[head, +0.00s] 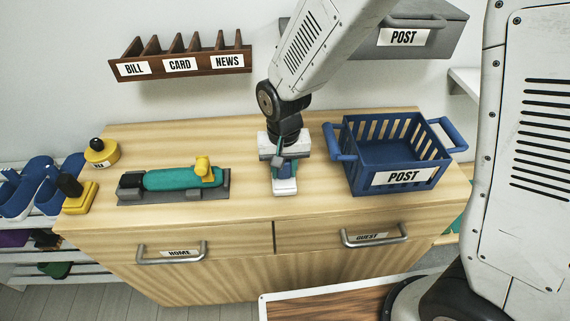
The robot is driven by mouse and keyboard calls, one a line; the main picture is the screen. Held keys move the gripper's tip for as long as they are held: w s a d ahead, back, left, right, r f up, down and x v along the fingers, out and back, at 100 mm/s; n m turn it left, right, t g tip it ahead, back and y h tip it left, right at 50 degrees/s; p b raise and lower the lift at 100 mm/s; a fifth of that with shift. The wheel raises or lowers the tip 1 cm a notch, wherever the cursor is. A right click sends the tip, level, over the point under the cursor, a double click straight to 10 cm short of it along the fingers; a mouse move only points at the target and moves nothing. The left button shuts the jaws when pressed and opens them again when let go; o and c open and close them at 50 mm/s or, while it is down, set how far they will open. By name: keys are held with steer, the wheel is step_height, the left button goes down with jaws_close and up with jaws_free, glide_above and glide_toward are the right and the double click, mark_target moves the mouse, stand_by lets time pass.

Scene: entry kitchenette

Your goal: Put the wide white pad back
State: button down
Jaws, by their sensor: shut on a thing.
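My gripper (283,172) is low over the middle of the wooden cabinet top, pointing down. It is shut on the wide white pad (285,188), whose pale block shows below the fingers. A blue-teal part shows between the fingers, partly hidden by them. I cannot tell whether the pad touches the cabinet top. To the left, a dark grey tray (222,192) holds a long teal piece (165,179) with a yellow knob (203,166) at its right end and a black part at its left end.
The blue POST basket (436,176) stands close on the right. Yellow stamp-like pieces (101,153) with black knobs are at the left edge. A BILL, CARD, NEWS rack (207,63) and a grey POST box (445,38) are on the wall. The wooden top (235,150) is clear behind the tray.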

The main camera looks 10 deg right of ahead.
steer(key=shift+a, duration=0.1)
steer(key=shift+f, duration=0.15)
steer(key=c, duration=1.1)
jaws_free()
steer(key=shift+o, duration=0.2)
